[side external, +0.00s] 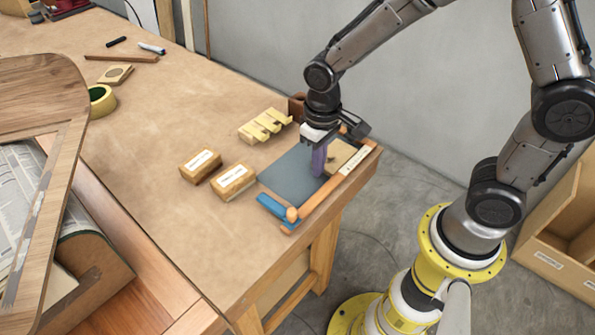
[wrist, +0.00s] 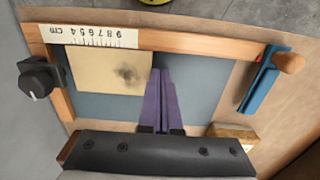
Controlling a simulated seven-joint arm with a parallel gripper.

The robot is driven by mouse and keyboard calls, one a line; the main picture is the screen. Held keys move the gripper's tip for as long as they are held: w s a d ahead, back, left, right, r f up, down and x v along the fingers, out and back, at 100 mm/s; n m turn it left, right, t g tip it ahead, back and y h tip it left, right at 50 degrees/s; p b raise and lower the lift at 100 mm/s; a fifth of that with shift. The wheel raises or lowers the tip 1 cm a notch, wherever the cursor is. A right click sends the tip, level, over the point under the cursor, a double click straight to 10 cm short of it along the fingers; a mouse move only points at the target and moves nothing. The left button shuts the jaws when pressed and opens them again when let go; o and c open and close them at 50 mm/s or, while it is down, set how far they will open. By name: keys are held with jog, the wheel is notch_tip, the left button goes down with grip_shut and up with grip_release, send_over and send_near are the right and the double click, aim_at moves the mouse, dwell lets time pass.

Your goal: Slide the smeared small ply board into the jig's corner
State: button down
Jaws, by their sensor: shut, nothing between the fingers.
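The small ply board (wrist: 105,72) is pale with a dark smear near its right side. It lies flat on the blue-grey base of the jig (wrist: 205,90), its upper edge along the wooden rail with the ruler strip. Its left edge is close to the left rail, with a narrow strip of base seeming to show between. In the side view the board (side external: 341,155) is partly behind my gripper (side external: 318,174). The purple fingers of my gripper (wrist: 160,72) are shut and empty, pointing down beside the board's right edge; I cannot tell whether they touch it.
A black knob (wrist: 38,78) stands at the jig's left corner. Two labelled blocks (side external: 200,165) (side external: 233,181) and a notched wooden piece (side external: 265,125) stand beside the jig. The bench's middle is clear.

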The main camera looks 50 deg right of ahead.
jog(key=shift+d, duration=1.45)
jog(key=shift+a, duration=0.1)
jog(key=shift+a, duration=0.5)
jog(key=shift+r, duration=3.55)
